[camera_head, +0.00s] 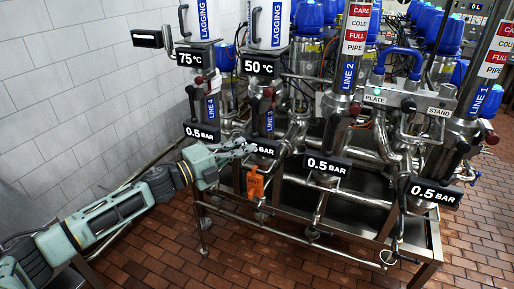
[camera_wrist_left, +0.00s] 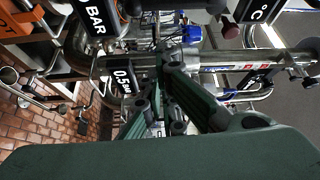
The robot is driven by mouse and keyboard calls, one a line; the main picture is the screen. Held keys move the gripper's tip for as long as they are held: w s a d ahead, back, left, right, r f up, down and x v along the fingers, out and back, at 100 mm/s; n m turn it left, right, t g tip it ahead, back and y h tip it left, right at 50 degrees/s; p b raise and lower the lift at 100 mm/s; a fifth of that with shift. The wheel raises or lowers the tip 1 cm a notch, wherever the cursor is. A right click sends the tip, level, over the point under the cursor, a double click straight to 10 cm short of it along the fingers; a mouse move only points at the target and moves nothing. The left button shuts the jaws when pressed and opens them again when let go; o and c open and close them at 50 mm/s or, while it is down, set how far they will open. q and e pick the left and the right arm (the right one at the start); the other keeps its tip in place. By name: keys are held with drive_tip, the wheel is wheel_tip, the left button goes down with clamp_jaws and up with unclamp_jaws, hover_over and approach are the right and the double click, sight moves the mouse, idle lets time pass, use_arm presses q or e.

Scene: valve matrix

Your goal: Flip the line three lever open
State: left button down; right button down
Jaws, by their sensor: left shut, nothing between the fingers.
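The line three pipe, with its blue label (camera_head: 270,121), stands left of centre in the head view. A black lever handle (camera_head: 254,108) rises beside it, above a 0.5 BAR display (camera_head: 267,148) that my gripper partly covers. My left gripper (camera_head: 248,147) is shut and empty, in front of the valve at the display's left side, below the lever handle. I cannot tell whether it touches anything. In the left wrist view the gripper's green fingers (camera_wrist_left: 160,80) come together before pipes and a 0.5 display (camera_wrist_left: 124,80). My right gripper is out of view.
Similar black levers stand at line four (camera_head: 191,101) and line two (camera_head: 330,130). An orange part (camera_head: 255,185) hangs just below my gripper. Steel frame rails (camera_head: 290,228) run along the front. The brick floor (camera_head: 160,245) before them is clear.

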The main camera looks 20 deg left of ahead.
use_arm(q)
drive_tip(key=shift+s+r, duration=0.2)
drive_tip(key=shift+s, duration=0.6)
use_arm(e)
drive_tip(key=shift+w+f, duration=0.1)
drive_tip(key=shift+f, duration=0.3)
